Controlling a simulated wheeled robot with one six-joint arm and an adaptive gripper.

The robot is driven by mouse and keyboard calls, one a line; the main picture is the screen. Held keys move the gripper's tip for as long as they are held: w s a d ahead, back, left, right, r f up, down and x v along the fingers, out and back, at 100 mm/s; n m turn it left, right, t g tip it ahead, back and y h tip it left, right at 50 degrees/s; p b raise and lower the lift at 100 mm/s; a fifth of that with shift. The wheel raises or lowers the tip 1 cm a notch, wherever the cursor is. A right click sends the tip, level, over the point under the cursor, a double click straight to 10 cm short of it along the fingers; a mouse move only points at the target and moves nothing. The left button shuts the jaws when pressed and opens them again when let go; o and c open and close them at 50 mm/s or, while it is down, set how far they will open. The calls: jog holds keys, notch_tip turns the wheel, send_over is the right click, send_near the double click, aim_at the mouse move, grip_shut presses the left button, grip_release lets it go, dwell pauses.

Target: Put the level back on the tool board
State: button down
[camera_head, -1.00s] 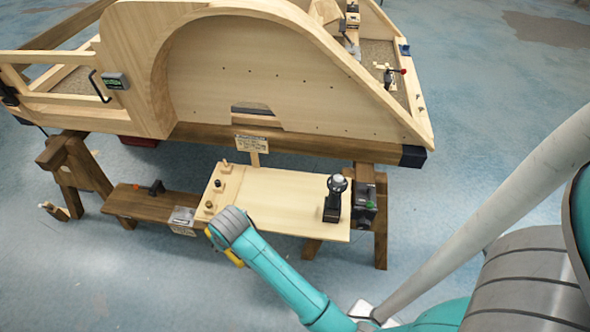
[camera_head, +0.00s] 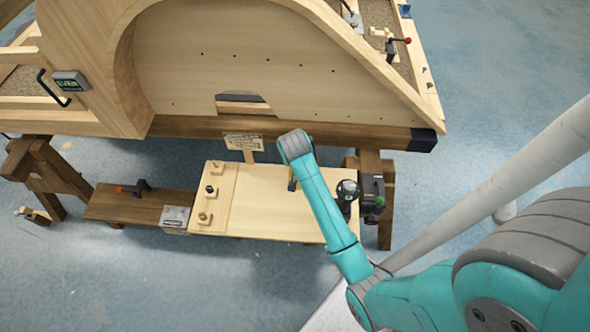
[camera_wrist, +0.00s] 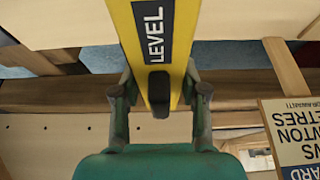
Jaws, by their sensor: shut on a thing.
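The level (camera_wrist: 160,65) is yellow with a black "LEVEL" label, and it fills the upper middle of the wrist view. My gripper (camera_wrist: 162,95) is shut on it, one finger on each side. I take this board to be the tool board. It has several small pegs and blocks at its left end and a sign (camera_head: 243,141) behind it. My arm hides part of it, and I cannot tell the level's height above it.
A dark and silver tool (camera_head: 346,190) stands at the board's right end, close to my forearm, with a black device (camera_head: 371,194) beside it. A brown bench (camera_head: 130,205) with a grey box (camera_head: 175,217) lies left. The large wooden frame (camera_head: 200,70) rises behind.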

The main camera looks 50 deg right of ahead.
jog(key=shift+f, duration=2.75)
jog(key=shift+a, duration=0.1)
jog(key=c, duration=0.6)
grip_release()
jog(key=shift+f, duration=0.1)
